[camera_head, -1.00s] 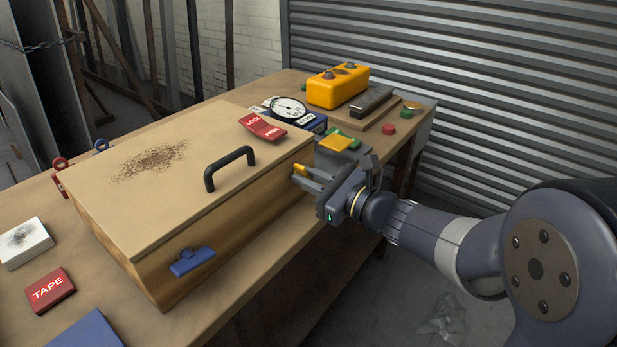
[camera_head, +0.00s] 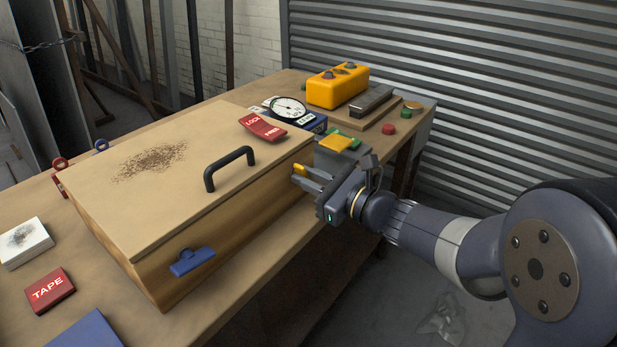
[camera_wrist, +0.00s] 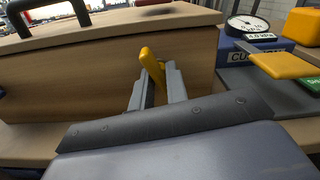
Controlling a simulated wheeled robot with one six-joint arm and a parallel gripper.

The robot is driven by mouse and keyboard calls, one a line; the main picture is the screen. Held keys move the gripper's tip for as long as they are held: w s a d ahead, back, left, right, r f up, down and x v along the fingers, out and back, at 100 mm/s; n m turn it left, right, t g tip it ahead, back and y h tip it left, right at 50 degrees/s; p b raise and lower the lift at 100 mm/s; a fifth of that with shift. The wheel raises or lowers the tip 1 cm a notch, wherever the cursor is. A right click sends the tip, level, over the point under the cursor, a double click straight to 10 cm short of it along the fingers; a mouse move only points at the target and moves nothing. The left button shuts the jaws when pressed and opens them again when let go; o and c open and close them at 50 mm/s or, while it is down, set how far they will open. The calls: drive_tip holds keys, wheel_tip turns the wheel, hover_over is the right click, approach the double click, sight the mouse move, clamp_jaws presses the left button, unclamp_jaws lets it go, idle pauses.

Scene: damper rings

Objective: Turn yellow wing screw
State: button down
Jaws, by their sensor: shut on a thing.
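The yellow wing screw (camera_wrist: 150,64) sticks out of the front wall of the wooden box (camera_wrist: 90,70), near the box's right end. In the wrist view its wing leans with the top to the left. My gripper (camera_wrist: 157,82) is shut on the wing screw, one finger on each side. In the head view my gripper (camera_head: 305,177) comes in from the right, and only a small part of the screw (camera_head: 299,169) shows. The screw's base is hidden by the fingers.
The box lid bears a black handle (camera_head: 229,167) and a red LOCK tag (camera_head: 262,128); a blue clip (camera_head: 192,261) is on its front. A dial gauge (camera_head: 288,109) and an orange control box (camera_head: 338,86) stand behind. Free floor lies right of the bench.

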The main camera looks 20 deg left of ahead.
drive_tip(key=c, duration=1.1)
unclamp_jaws()
drive_tip(key=v, duration=1)
drive_tip(key=shift+s+d+p, duration=0.15)
drive_tip(key=shift+d+p, duration=0.25)
drive_tip(key=shift+c, duration=0.3)
